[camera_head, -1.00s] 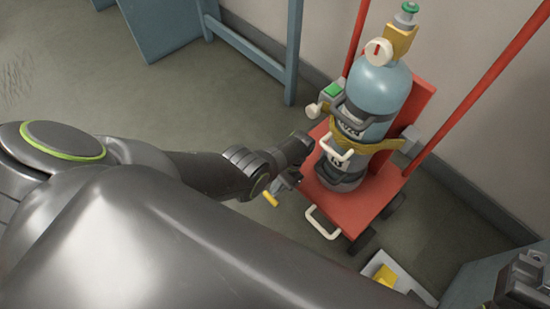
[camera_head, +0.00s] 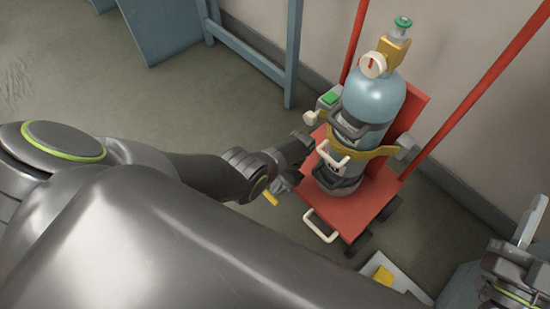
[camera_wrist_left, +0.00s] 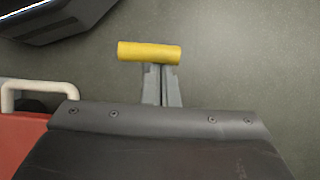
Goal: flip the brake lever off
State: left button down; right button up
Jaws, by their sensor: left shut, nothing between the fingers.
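A yellow bar (camera_head: 270,198), which looks like the brake lever's grip, is beside the red cart's lower left side. It also shows in the left wrist view (camera_wrist_left: 149,51), lying crosswise at the fingertips. My left gripper (camera_head: 282,187) is right at this bar. Its two grey fingers (camera_wrist_left: 161,88) are together with nothing between them. I cannot tell whether they touch the bar. The lever's mount is hidden. My right gripper (camera_head: 520,268) is partly in view at the lower right; its fingers are unclear.
The red cart (camera_head: 386,197) carries a light blue gas cylinder (camera_head: 374,98) with a yellow strap. A white handle (camera_head: 320,226) sticks out low at the front. A blue frame (camera_head: 292,50) stands behind. A pale floor unit (camera_head: 402,285) lies in front.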

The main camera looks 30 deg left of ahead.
notch_tip(320, 180, down, 13)
jog(key=m+g+p, duration=0.2)
jog(key=g, duration=0.7)
jog(key=s+a+f+g+y+p, duration=0.2)
jog(key=s+f+g+p, duration=0.1)
jog(key=s+f+g, duration=0.7)
jog(key=shift+s+a+f+p, duration=0.2)
jog(key=shift+s+f+p, duration=0.2)
jog(key=shift+s+f, duration=1.2)
jog(key=shift+s+r, duration=0.15)
jog(key=shift+r, duration=0.15)
